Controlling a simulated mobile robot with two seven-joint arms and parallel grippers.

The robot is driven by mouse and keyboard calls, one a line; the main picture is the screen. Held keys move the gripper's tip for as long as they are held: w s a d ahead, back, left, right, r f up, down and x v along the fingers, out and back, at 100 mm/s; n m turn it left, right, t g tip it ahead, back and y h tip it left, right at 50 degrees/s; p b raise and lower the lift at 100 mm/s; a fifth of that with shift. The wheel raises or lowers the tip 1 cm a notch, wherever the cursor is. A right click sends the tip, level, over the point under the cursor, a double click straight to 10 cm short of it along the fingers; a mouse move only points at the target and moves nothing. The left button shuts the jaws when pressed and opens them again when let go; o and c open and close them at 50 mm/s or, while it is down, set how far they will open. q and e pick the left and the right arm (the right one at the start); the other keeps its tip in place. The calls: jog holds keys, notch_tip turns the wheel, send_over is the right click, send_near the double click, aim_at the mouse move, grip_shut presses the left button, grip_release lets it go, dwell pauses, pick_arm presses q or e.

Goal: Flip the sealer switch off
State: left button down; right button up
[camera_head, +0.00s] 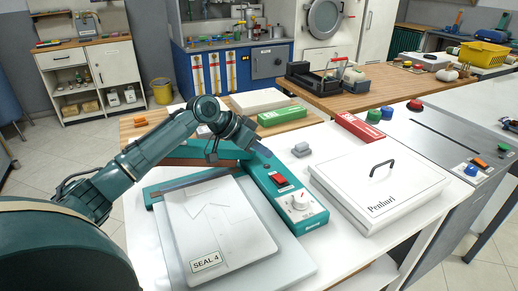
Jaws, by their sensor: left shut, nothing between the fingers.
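The teal sealer (305,217) lies on the white table, with a red rocker switch (279,180) and a white dial (299,201) on its top panel. I cannot tell the switch position. My left gripper (266,153) reaches over the sealer from the left. Its fingers are shut and empty, just behind the red switch and apart from it by a small gap as far as I can see. A bagged white shirt labelled SEAL 4 (212,220) lies at the sealer's front left. My right gripper is not in view.
A red box (360,126) and a green box (281,116) lie farther back. A grey machine with buttons (430,146) borders the right.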

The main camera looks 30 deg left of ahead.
aim_at(286, 179)
pick_arm(q)
jog(key=x, duration=0.5)
jog(key=shift+w+d+f, duration=0.25)
jog(key=f, duration=0.3)
jog(key=shift+s+d+f, duration=0.1)
jog(key=shift+d+f, duration=0.1)
jog(key=shift+d, duration=0.05)
jog(key=shift+d+f, duration=0.1)
jog(key=shift+f, duration=0.3)
jog(key=shift+p, duration=0.3)
jog(key=shift+s+d+f+y+p, duration=0.2)
jog(key=shift+f+y+p, duration=0.1)
jog(key=shift+p, duration=0.1)
jog(key=shift+w+a, duration=0.1)
jog(key=shift+a, duration=0.1)
jog(key=shift+w+a+r, duration=0.3)
jog(key=shift+w+a, duration=0.05)
jog(key=shift+a, duration=0.2)
